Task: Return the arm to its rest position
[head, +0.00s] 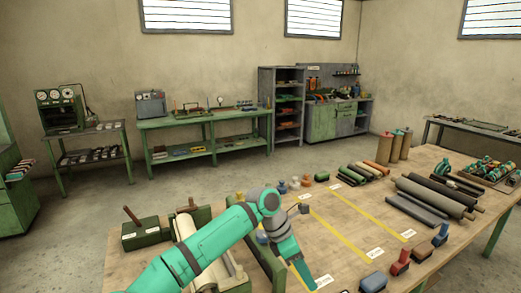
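My arm, teal with grey joints, reaches in from the bottom left of the head view. It bends at a grey joint above the wooden workbench (345,263) and slopes down to the bottom edge. My gripper is not visible; the arm's lower end runs to the frame edge. I cannot see whether it holds anything.
A roller machine (188,232) stands behind and beside my arm. Yellow lines (343,238) mark the bench. Dark rolls (436,196), coloured rolls (364,171), a red block (400,263) and blue blocks (373,282) lie to the right. Green tables (205,118) line the wall.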

